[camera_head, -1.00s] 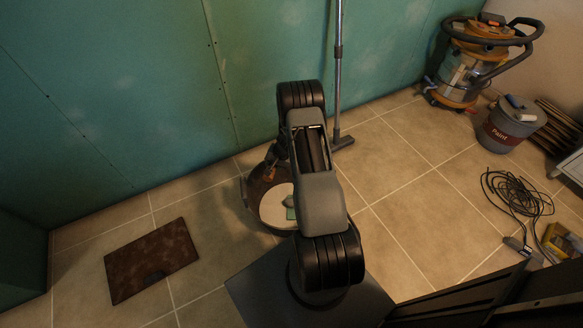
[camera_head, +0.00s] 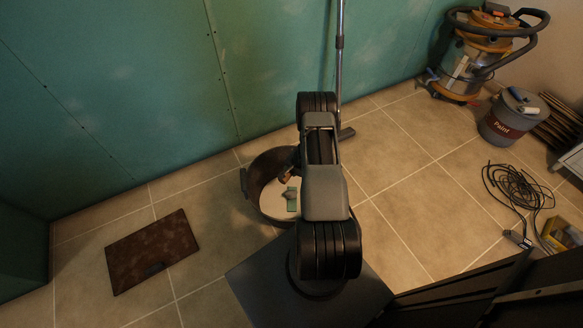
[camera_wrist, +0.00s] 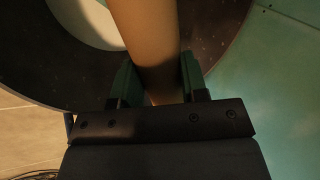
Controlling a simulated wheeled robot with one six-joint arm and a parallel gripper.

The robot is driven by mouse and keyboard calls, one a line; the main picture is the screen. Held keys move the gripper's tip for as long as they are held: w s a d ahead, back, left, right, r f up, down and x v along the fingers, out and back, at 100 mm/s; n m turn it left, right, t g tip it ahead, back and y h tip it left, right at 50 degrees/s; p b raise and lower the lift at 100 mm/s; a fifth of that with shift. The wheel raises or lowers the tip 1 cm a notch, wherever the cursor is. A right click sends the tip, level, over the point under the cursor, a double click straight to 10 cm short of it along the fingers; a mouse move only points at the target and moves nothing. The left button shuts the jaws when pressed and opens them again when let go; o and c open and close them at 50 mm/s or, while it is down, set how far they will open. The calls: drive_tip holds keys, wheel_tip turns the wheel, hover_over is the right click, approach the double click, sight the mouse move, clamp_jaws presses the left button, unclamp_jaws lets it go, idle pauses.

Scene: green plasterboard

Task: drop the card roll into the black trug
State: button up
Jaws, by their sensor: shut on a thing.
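The card roll (camera_wrist: 150,35) is a plain tan tube seen close up in the wrist view. My gripper (camera_wrist: 157,78) is shut on it, with one dark green finger on each side. The black trug (camera_head: 262,166) stands on the tiles by the green wall in the head view. A pale round surface and a small green and grey thing (camera_head: 291,197) show inside it. The trug's dark wall (camera_wrist: 45,60) lies behind the roll in the wrist view, so the roll is over the trug or close to it; its height cannot be told. My arm hides much of the trug's right side.
A brown flat board (camera_head: 152,252) lies on the floor at the left. A pole with a floor head (camera_head: 341,80) leans near the wall behind the trug. A vacuum (camera_head: 470,62), paint bucket (camera_head: 510,118) and coiled black cable (camera_head: 517,188) are at the right.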

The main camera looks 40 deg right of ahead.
drive_tip(key=shift+f, duration=0.4)
drive_tip(key=o, duration=1)
drive_tip(key=p+v, duration=0.2)
drive_tip(key=v, duration=1.2)
drive_tip(key=shift+p, duration=0.3)
drive_tip(key=shift+w, duration=0.1)
